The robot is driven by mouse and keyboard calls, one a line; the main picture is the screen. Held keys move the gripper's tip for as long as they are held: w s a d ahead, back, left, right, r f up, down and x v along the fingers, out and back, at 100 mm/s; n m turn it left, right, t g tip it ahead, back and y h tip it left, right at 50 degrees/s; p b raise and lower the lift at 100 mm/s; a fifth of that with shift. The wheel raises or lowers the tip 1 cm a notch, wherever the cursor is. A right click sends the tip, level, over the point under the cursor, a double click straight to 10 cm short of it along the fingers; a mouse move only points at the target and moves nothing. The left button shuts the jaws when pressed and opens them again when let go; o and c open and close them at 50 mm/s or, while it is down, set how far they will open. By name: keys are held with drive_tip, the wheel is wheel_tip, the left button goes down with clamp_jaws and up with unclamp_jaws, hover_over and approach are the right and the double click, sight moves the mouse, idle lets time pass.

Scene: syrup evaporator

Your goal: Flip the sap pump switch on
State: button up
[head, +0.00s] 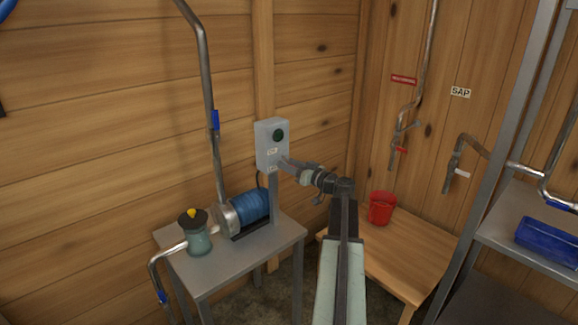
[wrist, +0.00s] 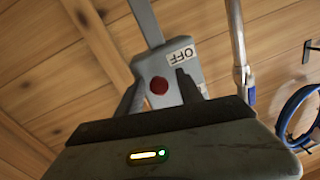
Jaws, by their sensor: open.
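The switch box (head: 265,138) is a grey box on a post, at the middle of the head view. A dark green round button (head: 278,135) is on its upper face, with a small white label below it. My gripper (head: 284,162) is at the lower part of the box and hides some of it. In the wrist view the box (wrist: 196,72) appears upside down, with a red round button (wrist: 159,86) and a white label reading OFF (wrist: 181,55). My gripper's fingers (wrist: 157,79) are open and empty, with the red button showing between them. Whether they touch the box I cannot tell.
The box's post rises from a grey metal table (head: 255,252) with a blue pump motor (head: 251,205) and a green canister (head: 200,240). A red bucket (head: 381,208) stands on a wooden table (head: 400,250) to the right. A metal rack (head: 484,170) stands at far right.

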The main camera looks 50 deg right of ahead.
clamp_jaws()
idle(1.4)
